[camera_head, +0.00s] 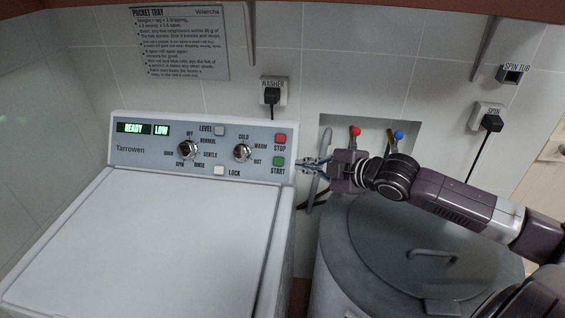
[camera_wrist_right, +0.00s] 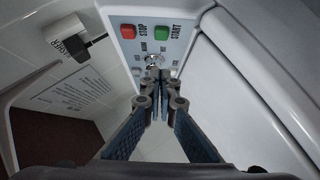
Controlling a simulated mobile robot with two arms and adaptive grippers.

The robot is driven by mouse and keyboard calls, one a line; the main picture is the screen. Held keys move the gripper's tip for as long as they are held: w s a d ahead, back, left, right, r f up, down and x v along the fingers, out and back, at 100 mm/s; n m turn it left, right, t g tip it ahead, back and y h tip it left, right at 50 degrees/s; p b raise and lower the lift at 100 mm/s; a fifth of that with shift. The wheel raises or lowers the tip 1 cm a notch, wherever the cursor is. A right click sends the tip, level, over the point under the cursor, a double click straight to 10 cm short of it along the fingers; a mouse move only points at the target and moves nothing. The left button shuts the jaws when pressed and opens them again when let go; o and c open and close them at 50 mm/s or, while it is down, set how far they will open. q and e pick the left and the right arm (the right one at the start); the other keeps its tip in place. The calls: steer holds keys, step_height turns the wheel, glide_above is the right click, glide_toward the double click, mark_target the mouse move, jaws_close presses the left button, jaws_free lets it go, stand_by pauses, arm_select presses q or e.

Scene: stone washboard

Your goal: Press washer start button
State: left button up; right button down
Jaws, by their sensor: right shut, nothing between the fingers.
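The washer (camera_head: 150,235) stands at the left with its white lid closed. Its grey control panel (camera_head: 215,130) shows READY and LOW on green-lit displays. The green START button (camera_head: 279,161) is at the panel's right end, just below the red STOP button (camera_head: 280,139). In the right wrist view the START button (camera_wrist_right: 161,33) sits beside the STOP button (camera_wrist_right: 128,31), beyond the fingertips. My right gripper (camera_head: 303,164) is shut and empty, its fingertips close to the panel's right edge near START. Contact cannot be told. In the right wrist view its fingers (camera_wrist_right: 159,78) meet. My left gripper is not in view.
A round spin tub (camera_head: 335,270) with a grey handled lid stands right of the washer, under my right arm. Red (camera_head: 354,131) and blue (camera_head: 398,135) taps sit in a wall recess behind it. Wall sockets (camera_head: 273,88) and a notice (camera_head: 180,42) are above.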

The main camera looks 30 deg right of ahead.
steer(key=shift+w, duration=0.1)
steer(key=p, duration=0.3)
glide_toward(274, 161)
steer(key=w+a, duration=0.2)
steer(key=a, duration=0.1)
steer(key=shift+w+d+f, duration=0.2)
steer(key=shift+w+f, duration=0.1)
steer(key=shift+w, duration=0.2)
steer(key=shift+w+d+f, duration=0.2)
steer(key=shift+w+f, duration=0.05)
steer(key=shift+w, duration=0.25)
steer(key=shift+w+d+f, duration=0.45)
steer(key=shift+w+f, duration=0.15)
steer(key=shift+f, duration=0.05)
